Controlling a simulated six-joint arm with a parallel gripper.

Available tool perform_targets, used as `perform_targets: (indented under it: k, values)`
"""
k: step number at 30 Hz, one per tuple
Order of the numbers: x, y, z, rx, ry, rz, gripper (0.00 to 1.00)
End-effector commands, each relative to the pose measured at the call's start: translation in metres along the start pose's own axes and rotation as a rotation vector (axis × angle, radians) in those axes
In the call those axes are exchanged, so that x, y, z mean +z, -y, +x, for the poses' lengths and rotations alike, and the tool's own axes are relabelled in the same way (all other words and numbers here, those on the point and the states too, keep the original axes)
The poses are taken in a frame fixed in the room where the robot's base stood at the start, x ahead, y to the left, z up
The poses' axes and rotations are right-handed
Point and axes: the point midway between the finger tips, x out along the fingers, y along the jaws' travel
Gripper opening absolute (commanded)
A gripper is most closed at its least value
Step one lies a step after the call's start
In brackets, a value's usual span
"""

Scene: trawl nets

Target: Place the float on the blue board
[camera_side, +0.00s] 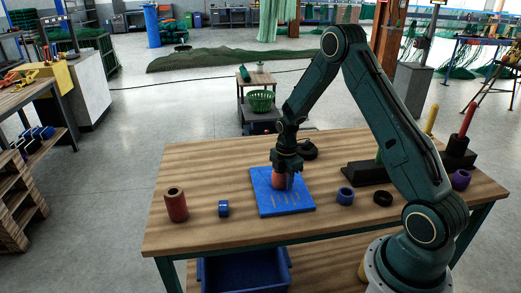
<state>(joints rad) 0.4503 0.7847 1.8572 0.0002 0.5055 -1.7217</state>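An orange-red float (278,181) is upright at the back part of the blue board (291,206), directly beneath my gripper (286,178). Its lower end appears to be at the board's surface; I cannot tell if it touches. My gripper points down, with a dark finger beside the float's right side. The other finger is hard to make out, so I cannot tell whether the fingers press on the float. The board lies flat on the wooden table and has light markings on its front part.
A brown-red hollow cylinder (176,205) and a blue ring (223,208) stand left of the board. Right of it are another blue ring (345,196), a black ring (383,198) and a purple ring (460,180). A dark coil (308,150) lies behind. The table's (200,165) back left is clear.

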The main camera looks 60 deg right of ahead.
Motion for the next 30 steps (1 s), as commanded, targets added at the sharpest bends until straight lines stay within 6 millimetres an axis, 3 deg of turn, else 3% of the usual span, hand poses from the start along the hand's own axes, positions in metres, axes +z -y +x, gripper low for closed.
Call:
perform_targets:
  k: [8, 24, 30]
  values:
    - [0.000, -0.001, -0.024, 0.003, 0.001, 0.000, 0.32]
    - [0.000, -0.001, -0.105, 0.004, 0.001, 0.000, 0.32]
    - [0.000, 0.000, -0.119, 0.002, 0.000, 0.000, 0.32]
